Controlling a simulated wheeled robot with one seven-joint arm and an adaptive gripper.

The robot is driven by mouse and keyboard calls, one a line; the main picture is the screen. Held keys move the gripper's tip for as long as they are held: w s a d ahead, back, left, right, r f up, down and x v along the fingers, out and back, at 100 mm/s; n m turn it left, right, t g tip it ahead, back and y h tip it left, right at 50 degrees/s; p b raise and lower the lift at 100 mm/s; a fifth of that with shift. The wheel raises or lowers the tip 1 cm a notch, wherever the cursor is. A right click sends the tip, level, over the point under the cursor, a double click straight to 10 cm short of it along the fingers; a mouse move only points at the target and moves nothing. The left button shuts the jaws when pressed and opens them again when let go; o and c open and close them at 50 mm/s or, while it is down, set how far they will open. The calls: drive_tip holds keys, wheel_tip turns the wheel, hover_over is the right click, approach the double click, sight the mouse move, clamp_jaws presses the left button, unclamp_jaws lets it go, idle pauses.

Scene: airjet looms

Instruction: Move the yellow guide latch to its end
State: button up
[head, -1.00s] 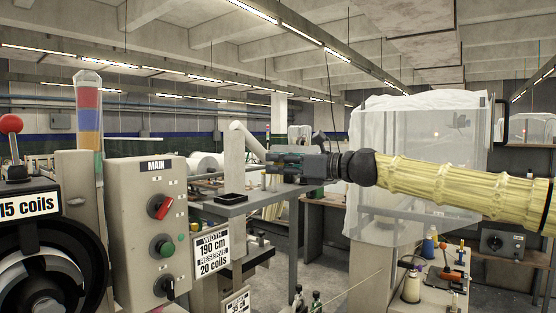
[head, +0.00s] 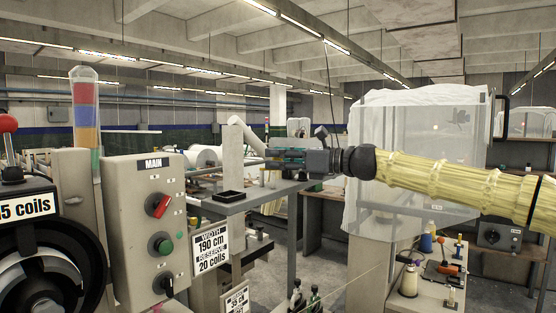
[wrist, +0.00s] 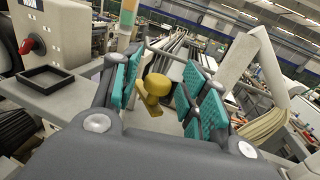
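The yellow guide latch (wrist: 156,86), with a rounded knob on top, shows in the wrist view between and beyond the teal finger pads. A gap shows between it and the right pads. Whether it touches the left pads cannot be told. My gripper (wrist: 165,92) is open, with its pads spread to either side of the latch. In the head view my gripper (head: 272,158) is over the far end of the grey shelf. I cannot make out the latch clearly there, and its track is mostly hidden.
A black square tray (head: 229,196) lies on the grey shelf (head: 290,187). The MAIN control box (head: 152,230), with its red switch, stands at the left. A light post (head: 86,115) rises behind it. A white pipe (head: 243,135) stands near the gripper. A clear panel (head: 420,150) is behind my arm.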

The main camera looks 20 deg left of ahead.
drive_tip(key=shift+s, duration=0.2)
drive_tip(key=shift+d, duration=0.1)
drive_tip(key=d, duration=1.1)
drive_tip(key=shift+s+d, duration=0.35)
drive_tip(key=shift+s, duration=0.05)
drive_tip(key=shift+f, duration=0.1)
